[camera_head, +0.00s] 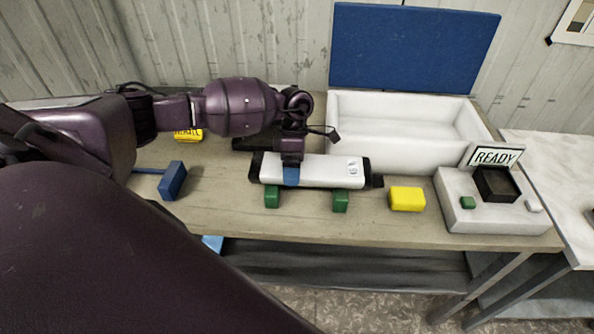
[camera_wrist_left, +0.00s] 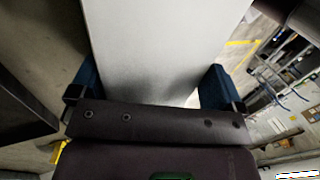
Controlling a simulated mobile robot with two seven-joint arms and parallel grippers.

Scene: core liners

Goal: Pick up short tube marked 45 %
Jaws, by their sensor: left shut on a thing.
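A short white tube (camera_head: 315,171) with black end caps lies level across the middle of the table, at two green blocks (camera_head: 272,197) (camera_head: 340,201). A small dark mark shows near its right end, too small to read surely. I cannot tell whether the tube rests on the blocks or hangs just above them. My left gripper (camera_head: 291,175) is over the tube's left part, shut on it, with a blue finger on its near side. In the left wrist view the white tube (camera_wrist_left: 165,45) lies between the two blue fingers (camera_wrist_left: 152,88). My right gripper is not in view.
A white open box (camera_head: 395,157) with a raised blue lid (camera_head: 413,47) stands behind right. A yellow block (camera_head: 407,199) and a white device with a READY sign (camera_head: 495,156) are at right. A blue piece (camera_head: 172,181) and a yellow labelled block (camera_head: 188,135) lie left.

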